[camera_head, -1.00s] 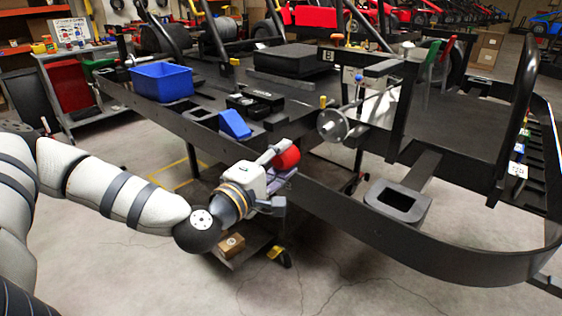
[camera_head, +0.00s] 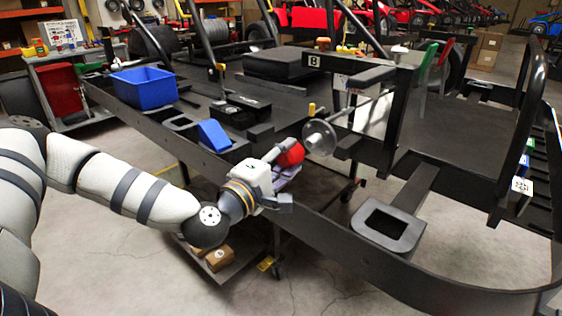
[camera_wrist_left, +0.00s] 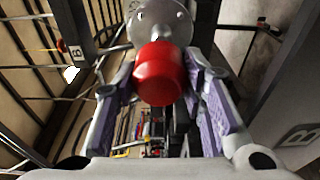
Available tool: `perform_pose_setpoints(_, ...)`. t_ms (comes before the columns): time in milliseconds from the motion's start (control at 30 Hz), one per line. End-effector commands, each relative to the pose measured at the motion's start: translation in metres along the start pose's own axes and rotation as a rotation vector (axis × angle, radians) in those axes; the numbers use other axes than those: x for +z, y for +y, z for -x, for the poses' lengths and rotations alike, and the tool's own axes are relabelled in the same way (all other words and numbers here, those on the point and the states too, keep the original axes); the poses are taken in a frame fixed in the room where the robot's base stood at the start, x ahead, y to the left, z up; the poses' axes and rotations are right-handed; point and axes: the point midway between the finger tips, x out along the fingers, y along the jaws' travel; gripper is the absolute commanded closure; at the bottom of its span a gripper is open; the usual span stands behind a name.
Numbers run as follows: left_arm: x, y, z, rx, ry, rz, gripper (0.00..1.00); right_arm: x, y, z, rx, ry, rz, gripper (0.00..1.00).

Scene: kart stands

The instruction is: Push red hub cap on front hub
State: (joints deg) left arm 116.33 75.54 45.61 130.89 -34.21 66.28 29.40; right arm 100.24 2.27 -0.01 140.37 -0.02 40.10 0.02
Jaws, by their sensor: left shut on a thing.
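My left gripper (camera_head: 282,168) is shut on the red hub cap (camera_head: 291,154) and holds it above the kart's side rail. In the left wrist view the red hub cap (camera_wrist_left: 160,74) sits between the two purple-padded fingers of my left gripper (camera_wrist_left: 163,92). The front hub (camera_head: 319,138), a grey metal disc on an axle, is just to the right of the cap in the head view. In the left wrist view the hub (camera_wrist_left: 160,18) shows right behind the cap. I cannot tell whether cap and hub touch. My right gripper is not in view.
A blue bin (camera_head: 145,88) and a blue wedge block (camera_head: 214,135) lie on the kart's flat deck at the left. The black frame rail (camera_head: 330,240) runs below the gripper. A grey square-holed block (camera_head: 388,227) is at the right. A low cart with boxes (camera_head: 218,257) stands below.

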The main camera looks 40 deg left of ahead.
Motion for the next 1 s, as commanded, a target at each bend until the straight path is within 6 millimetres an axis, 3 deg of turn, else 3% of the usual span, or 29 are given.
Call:
perform_pose_setpoints(200, 0.004, -0.004, -0.026, -0.005, -0.001, -0.002, 0.81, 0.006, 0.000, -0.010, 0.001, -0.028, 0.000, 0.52)
perform_pose_setpoints(400, 0.006, -0.003, -0.038, -0.003, 0.000, 0.000, 0.81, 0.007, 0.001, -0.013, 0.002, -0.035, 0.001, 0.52)
perform_pose_setpoints(1000, 0.006, -0.001, -0.040, -0.001, 0.000, 0.000, 0.81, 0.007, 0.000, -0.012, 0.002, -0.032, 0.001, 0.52)
